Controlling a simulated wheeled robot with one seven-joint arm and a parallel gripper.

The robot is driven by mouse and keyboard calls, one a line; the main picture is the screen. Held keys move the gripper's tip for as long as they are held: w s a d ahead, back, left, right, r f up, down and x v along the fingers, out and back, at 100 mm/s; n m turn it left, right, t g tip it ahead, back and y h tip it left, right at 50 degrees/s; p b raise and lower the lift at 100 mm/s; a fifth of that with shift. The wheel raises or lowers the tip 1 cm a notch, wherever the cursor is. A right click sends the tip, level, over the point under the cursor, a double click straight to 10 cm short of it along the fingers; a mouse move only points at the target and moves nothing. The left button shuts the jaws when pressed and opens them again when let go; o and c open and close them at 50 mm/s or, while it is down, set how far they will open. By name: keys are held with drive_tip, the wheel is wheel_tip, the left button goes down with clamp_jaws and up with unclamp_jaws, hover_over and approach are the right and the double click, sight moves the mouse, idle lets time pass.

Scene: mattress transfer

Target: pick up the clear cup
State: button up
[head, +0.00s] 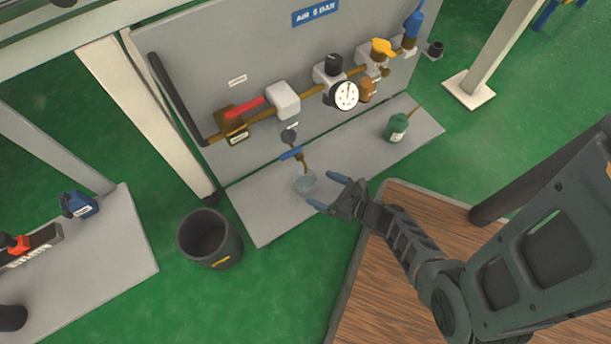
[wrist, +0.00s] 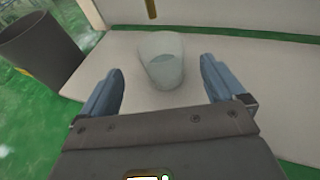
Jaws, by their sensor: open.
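In the wrist view the cup (wrist: 162,62) is upright, ahead of and between my two blue fingers. My gripper (head: 327,192) is open and empty, just right of the cup in the head view. Its fingers also show in the wrist view (wrist: 160,88), one on each side of the cup's line, and neither is seen touching it.
A dark bin (head: 209,238) stands on the green floor left of the shelf. The grey panel (head: 215,70) with pipes and a gauge (head: 344,95) rises behind. A wooden top (head: 385,290) lies below my arm.

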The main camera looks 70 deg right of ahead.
sight(298, 175)
drive_tip(key=b+x, duration=0.1)
drive_tip(key=x, duration=0.2)
drive_tip(key=b+x, duration=0.1)
drive_tip(key=x, duration=0.3)
drive_tip(key=shift+w+d+r, duration=0.15)
drive_tip(key=shift+r, duration=0.05)
drive_tip(key=shift+c, duration=0.4)
drive_tip(key=c, duration=1.1)
drive_tip(key=shift+o, duration=0.2)
drive_tip(key=shift+r, duration=0.2)
